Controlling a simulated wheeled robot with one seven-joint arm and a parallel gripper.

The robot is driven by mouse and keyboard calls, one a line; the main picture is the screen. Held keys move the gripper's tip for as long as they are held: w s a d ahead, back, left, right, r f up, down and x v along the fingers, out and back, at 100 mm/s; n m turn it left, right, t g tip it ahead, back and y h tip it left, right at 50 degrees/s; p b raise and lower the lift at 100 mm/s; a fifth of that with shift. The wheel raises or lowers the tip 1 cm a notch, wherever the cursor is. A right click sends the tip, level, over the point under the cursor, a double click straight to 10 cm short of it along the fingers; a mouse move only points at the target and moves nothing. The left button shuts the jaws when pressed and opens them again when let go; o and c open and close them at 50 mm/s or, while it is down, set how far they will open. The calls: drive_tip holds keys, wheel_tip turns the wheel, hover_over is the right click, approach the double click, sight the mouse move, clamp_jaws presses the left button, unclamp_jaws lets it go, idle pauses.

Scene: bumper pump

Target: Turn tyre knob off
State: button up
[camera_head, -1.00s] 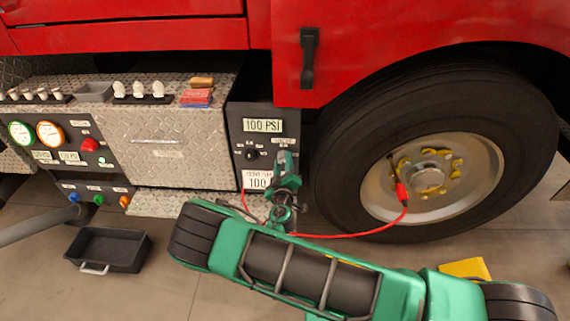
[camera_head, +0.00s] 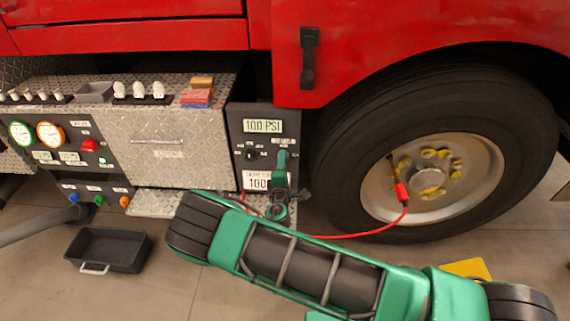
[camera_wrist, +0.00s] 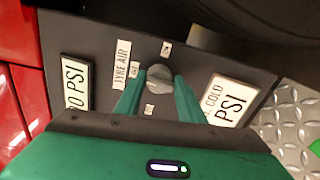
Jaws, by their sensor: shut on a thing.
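The tyre knob (camera_wrist: 159,78) is a round grey knob on the dark panel, beside a "TYRE AIR" label (camera_wrist: 122,63), in the wrist view. Small white labels sit around it, too small to read surely. My gripper (camera_wrist: 157,88) has its two green fingers on either side of the knob, shut on it. In the head view my gripper (camera_head: 281,160) is at the right side of the panel (camera_head: 238,121) and hides the tyre knob. A second, black knob (camera_head: 251,155) is to its left, under the "100 PSI" display (camera_head: 262,126).
A red hose (camera_head: 350,235) runs low from near the panel to the wheel hub (camera_head: 430,180), right of my gripper. A diamond-plate box (camera_head: 170,150) stands left of the panel. A black tray (camera_head: 108,250) lies on the floor.

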drive_tip(key=shift+a+r+n, duration=0.2)
drive_tip(key=shift+a+n, duration=0.15)
drive_tip(key=shift+n, duration=0.35)
drive_tip(key=o, duration=1)
drive_tip(key=shift+c, duration=0.2)
drive_tip(key=shift+d+f, duration=0.1)
drive_tip(key=shift+f, duration=0.05)
drive_tip(key=s, duration=1)
drive_tip(key=shift+s+a+r, duration=0.2)
drive_tip(key=shift+s+r, duration=0.1)
drive_tip(key=shift+s, duration=0.05)
